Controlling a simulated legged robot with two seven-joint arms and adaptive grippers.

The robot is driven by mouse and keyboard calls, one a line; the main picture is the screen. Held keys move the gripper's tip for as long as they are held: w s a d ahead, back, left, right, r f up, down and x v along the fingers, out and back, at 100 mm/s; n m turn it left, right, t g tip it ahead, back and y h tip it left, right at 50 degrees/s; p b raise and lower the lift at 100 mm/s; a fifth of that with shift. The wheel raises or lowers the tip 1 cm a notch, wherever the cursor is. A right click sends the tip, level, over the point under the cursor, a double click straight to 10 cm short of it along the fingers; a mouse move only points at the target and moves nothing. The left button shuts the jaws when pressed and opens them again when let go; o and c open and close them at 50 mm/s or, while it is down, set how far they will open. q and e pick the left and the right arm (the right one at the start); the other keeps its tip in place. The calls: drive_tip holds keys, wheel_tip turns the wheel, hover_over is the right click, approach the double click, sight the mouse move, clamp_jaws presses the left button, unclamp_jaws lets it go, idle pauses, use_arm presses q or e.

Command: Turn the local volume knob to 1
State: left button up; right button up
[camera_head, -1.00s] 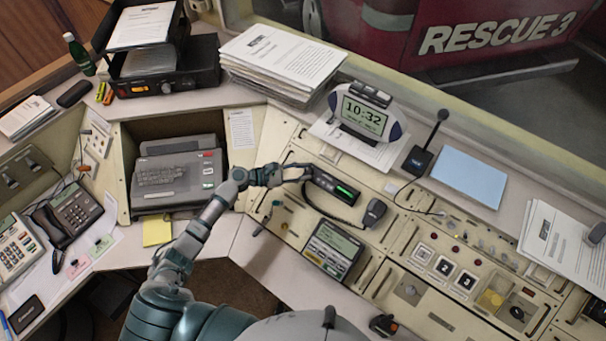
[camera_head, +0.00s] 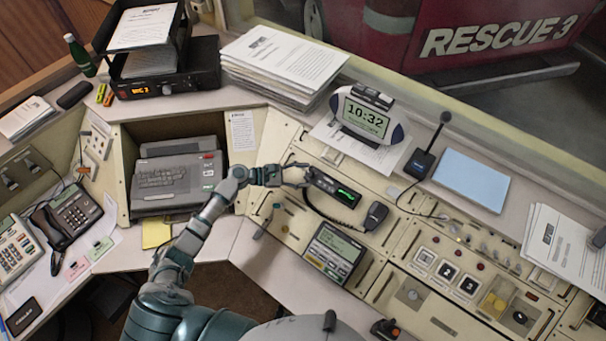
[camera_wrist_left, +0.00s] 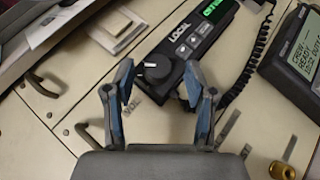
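The black local radio unit (camera_head: 336,188) with a green display lies on the sloped console panel. In the left wrist view the unit (camera_wrist_left: 198,40) bears the word LOCAL. Its round dark volume knob (camera_wrist_left: 157,67) is at the near left end, with a white pointer mark toward the picture's left. My left gripper (camera_head: 303,174) is at that end of the unit. In the wrist view the gripper (camera_wrist_left: 158,80) is open, with one finger on each side of the knob. Whether the fingers touch the knob is unclear. My right gripper is not in view.
A coiled cord and hand microphone (camera_head: 375,215) lie right of the unit. A grey screen device (camera_head: 333,252) sits below it. A clock (camera_head: 366,117) and paper stack (camera_head: 282,62) stand behind. A brass knob (camera_wrist_left: 283,170) shows at the wrist view's lower right.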

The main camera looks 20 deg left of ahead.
use_arm(q)
drive_tip(key=shift+r, duration=0.1)
drive_tip(key=shift+a, duration=0.3)
drive_tip(key=v, duration=1.1)
drive_tip(key=shift+a, duration=0.25)
drive_tip(key=shift+s, duration=0.15)
